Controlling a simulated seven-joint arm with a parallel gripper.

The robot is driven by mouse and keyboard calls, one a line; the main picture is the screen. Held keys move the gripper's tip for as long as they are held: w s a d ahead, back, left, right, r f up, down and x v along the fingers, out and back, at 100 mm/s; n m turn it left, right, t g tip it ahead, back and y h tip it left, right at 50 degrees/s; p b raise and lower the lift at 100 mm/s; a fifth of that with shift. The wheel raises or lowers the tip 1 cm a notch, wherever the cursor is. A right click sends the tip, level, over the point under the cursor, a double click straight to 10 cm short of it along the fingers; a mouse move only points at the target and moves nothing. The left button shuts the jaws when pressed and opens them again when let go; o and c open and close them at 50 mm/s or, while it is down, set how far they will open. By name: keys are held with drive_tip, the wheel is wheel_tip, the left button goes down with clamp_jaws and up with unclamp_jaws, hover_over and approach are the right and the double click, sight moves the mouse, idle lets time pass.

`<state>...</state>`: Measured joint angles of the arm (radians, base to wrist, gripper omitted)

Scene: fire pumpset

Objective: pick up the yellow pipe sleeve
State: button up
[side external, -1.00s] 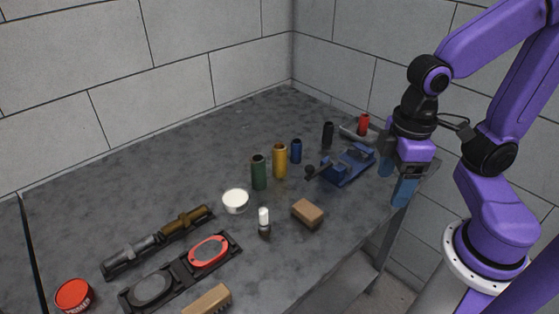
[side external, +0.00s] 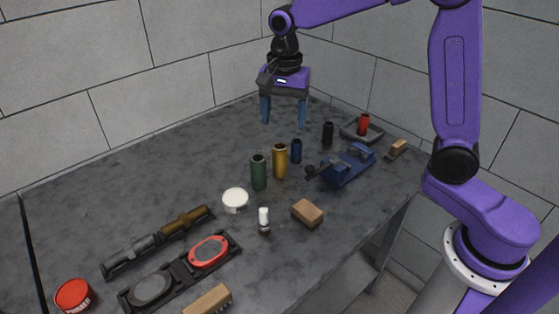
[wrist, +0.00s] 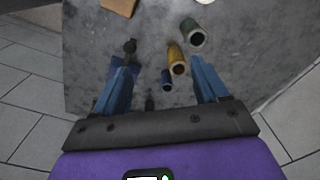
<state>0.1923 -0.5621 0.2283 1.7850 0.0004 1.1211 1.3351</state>
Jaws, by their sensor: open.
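The yellow pipe sleeve (side external: 280,161) stands upright on the grey table, between the green sleeve (side external: 258,173) on its left and the blue sleeve (side external: 297,151) on its right. In the wrist view the yellow sleeve (wrist: 176,58) shows between the two fingers, right of centre, with its open end visible. My gripper (side external: 284,124) is open and empty, above the table and beyond the sleeves in the side view. Its blue fingers also show in the wrist view (wrist: 160,72), apart from the yellow sleeve.
A black sleeve (side external: 327,134), a red sleeve (side external: 363,124) in a grey tray (side external: 374,135) and a blue vise-like fixture (side external: 347,170) stand to the right. A white-topped round container (side external: 235,200) and a brown block (side external: 307,213) lie nearer. The table's back left is clear.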

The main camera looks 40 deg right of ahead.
sight(280, 146)
drive_tip(key=w+d+m, duration=0.4)
drive_tip(key=w+m, duration=0.3)
drive_tip(key=m, duration=0.1)
drive_tip(key=f, duration=1.2)
drive_tip(key=shift+w+d+f, duration=0.1)
drive_tip(key=shift+d+f, duration=0.1)
drive_tip(key=shift+f, duration=0.05)
drive_tip(key=shift+d+f, duration=0.2)
drive_tip(key=shift+f, duration=1.2)
drive_tip(key=shift+d+f, duration=0.15)
drive_tip(key=shift+f, duration=1.2)
drive_tip(key=c, duration=1.3)
drive_tip(key=shift+r, duration=0.1)
clamp_jaws()
drive_tip(key=shift+r, duration=0.1)
